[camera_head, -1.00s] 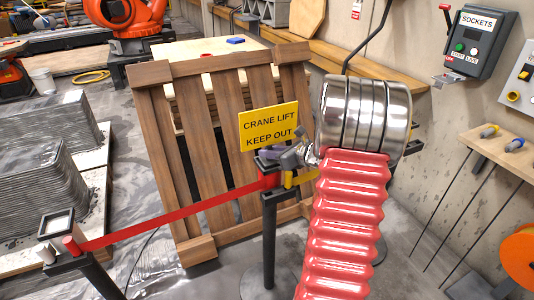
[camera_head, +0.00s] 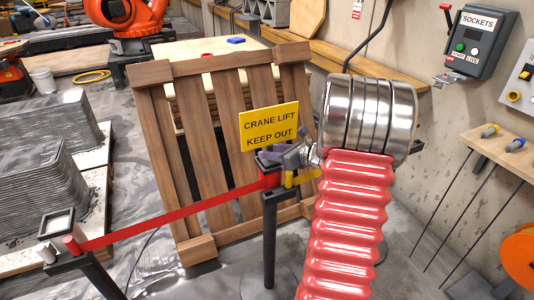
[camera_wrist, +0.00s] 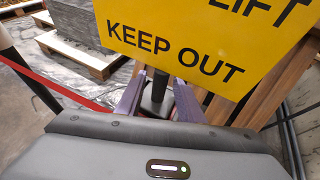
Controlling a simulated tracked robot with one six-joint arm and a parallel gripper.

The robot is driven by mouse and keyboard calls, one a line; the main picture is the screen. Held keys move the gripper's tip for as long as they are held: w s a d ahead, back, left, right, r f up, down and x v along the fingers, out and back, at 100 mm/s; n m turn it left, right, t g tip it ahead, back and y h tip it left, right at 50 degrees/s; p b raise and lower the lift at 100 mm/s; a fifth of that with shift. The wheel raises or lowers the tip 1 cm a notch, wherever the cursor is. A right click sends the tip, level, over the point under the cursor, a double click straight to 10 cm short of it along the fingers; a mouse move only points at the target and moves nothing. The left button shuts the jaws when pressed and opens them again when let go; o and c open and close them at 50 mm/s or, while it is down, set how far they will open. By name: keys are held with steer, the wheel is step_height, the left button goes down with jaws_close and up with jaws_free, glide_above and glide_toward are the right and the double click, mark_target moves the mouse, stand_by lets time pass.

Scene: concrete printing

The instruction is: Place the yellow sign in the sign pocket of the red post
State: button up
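The yellow sign (camera_head: 269,127), lettered "CRANE LIFT KEEP OUT", stands upright right above the head of the dark post with the red belt end (camera_head: 269,205). In the wrist view the sign (camera_wrist: 200,45) fills the upper part, with a dark stem (camera_wrist: 158,82) and a grey block below it. My gripper (camera_head: 284,155) is low at the sign, just above the post head. In the wrist view its purple fingers (camera_wrist: 157,88) lie either side of the stem, apart from it, and look open. The fingertips are partly hidden by the sign, and the stem's seating is unclear.
A red belt (camera_head: 180,215) runs left to another dark post (camera_head: 92,270). A wooden pallet (camera_head: 215,140) leans behind the sign. Grey printed concrete (camera_head: 45,185) stands at left. A socket box (camera_head: 478,42) and a tool shelf (camera_head: 495,150) are at right.

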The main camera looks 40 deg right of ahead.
steer(key=v, duration=1.1)
stand_by(0.4)
steer(key=a+r+n+g+y, duration=0.1)
steer(key=a+n+g+y, duration=0.15)
steer(key=a+n, duration=0.75)
steer(key=a+r+n+g+y, duration=0.1)
steer(key=a+r+n+g, duration=0.2)
steer(key=a, duration=1.2)
steer(key=s+a+r+n+g+h, duration=0.1)
steer(key=s+a+n+h, duration=0.4)
steer(key=s+a+n, duration=0.9)
steer(key=n+g, duration=0.1)
steer(key=n, duration=0.6)
steer(key=shift+n, duration=0.4)
steer(key=shift+a+r, duration=0.15)
steer(key=shift+a, duration=0.05)
